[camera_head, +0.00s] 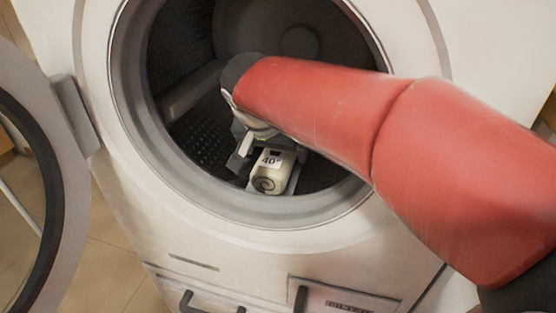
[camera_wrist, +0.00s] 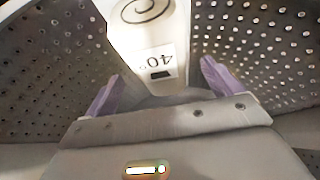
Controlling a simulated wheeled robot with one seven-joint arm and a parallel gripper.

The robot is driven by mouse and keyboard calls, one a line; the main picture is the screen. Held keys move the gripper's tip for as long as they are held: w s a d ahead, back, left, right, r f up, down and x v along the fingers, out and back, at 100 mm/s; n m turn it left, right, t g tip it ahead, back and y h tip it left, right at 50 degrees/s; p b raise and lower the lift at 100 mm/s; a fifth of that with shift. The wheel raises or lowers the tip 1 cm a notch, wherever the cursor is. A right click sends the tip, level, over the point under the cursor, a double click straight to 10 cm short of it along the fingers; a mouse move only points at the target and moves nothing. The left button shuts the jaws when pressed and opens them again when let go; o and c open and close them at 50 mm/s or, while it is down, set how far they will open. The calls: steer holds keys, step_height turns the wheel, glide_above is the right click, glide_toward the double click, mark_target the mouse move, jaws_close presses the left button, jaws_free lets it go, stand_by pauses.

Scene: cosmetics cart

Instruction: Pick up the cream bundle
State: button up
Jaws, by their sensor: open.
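The cream bundle (camera_head: 269,184) lies low at the front of the washing machine drum, just inside the door opening. It is a rolled piece with a spiral on its end and a "40°" label on its side. In the wrist view the bundle (camera_wrist: 148,30) is at the top middle, with its label towards the palm. My gripper (camera_head: 262,168) reaches into the drum and is open over the bundle. In the wrist view its two purple-grey fingers stand left and right of the bundle's labelled end. I cannot tell whether either finger touches it.
The machine's round metal rim (camera_head: 300,209) surrounds my forearm and the bundle closely. The perforated drum wall (camera_wrist: 255,50) curves up on both sides. The open door (camera_head: 65,190) hangs at the left. Black handles (camera_head: 300,298) stick out low on the front.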

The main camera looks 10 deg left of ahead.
mark_target(275, 153)
steer(key=x, duration=0.4)
steer(key=shift+f+b, duration=0.35)
steer(key=c, duration=1.2)
steer(key=shift+o, duration=0.2)
steer(key=shift+r, duration=0.15)
